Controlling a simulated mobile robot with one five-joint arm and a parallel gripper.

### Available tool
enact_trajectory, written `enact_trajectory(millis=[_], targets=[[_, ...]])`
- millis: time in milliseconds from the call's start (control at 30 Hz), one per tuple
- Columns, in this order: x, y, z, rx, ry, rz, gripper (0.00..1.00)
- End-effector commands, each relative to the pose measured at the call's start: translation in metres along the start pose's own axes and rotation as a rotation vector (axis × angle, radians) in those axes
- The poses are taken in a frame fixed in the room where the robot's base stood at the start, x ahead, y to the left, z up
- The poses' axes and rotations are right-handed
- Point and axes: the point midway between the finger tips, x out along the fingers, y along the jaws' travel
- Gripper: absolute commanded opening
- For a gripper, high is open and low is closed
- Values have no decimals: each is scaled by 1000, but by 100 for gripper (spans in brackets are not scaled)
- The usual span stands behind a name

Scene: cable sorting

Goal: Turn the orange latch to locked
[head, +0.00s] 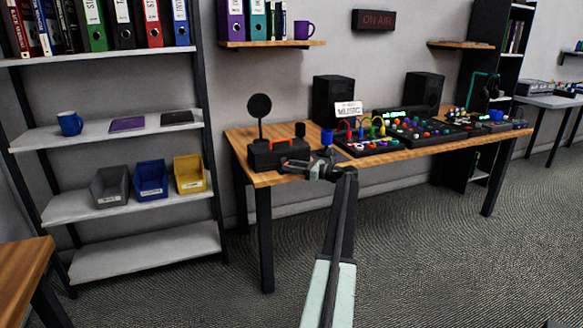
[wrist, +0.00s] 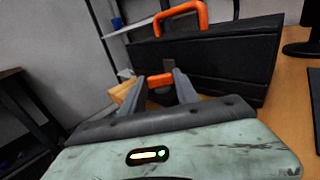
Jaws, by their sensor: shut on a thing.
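A black case (head: 262,158) with an orange handle stands on the near left end of the wooden desk. In the wrist view the case (wrist: 225,60) fills the upper right, its handle (wrist: 182,16) on top. A small orange latch (wrist: 160,82) sits at the case front, lying roughly level in the picture. My gripper (wrist: 163,87) is shut on the latch, one finger on each side. In the head view my gripper (head: 294,166) is at the case's front, and the latch is too small to tell apart.
A round black disc on a stand (head: 260,105) rises behind the case. A blue object (head: 327,137) and a mixer with coloured cables (head: 370,145) are to the right on the desk (head: 400,158). Shelving with bins (head: 150,178) stands left. The floor in front is clear.

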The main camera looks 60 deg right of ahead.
Motion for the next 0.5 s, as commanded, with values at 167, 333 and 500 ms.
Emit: enact_trajectory(millis=[167, 333, 500], targets=[[-2, 2, -2, 0, 5, 6, 58], [-1, 2, -1, 0, 3, 4, 58], [0, 1, 0, 0, 1, 3, 58]])
